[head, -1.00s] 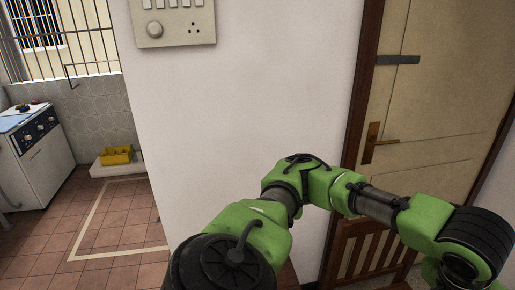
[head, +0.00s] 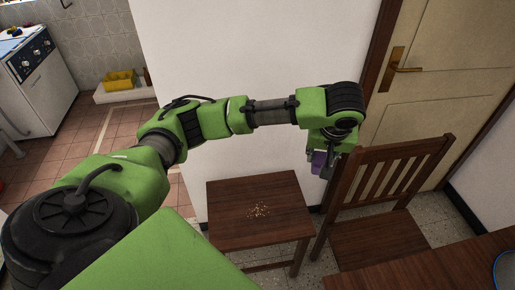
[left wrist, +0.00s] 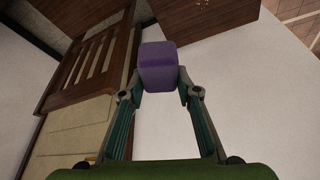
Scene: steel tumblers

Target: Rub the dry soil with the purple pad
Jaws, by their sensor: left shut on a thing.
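The purple pad (head: 318,162) is held by my left gripper (head: 319,170), in the air to the right of the small wooden table's far corner in the head view. In the left wrist view the purple pad (left wrist: 158,67) sits between the two fingertips of my left gripper (left wrist: 160,88), which are shut on it. The dry soil (head: 260,210) is a small scatter of pale crumbs near the middle of the dark wooden table (head: 228,230). The pad is apart from the soil. My right gripper is not in view.
A wooden chair (head: 385,235) stands right of the small table, close to my left gripper. Another wooden tabletop (head: 440,272) with a blue-rimmed round item (head: 506,270) is at lower right. A door (head: 430,85) and white wall stand behind. A yellow container (head: 120,80) is far left.

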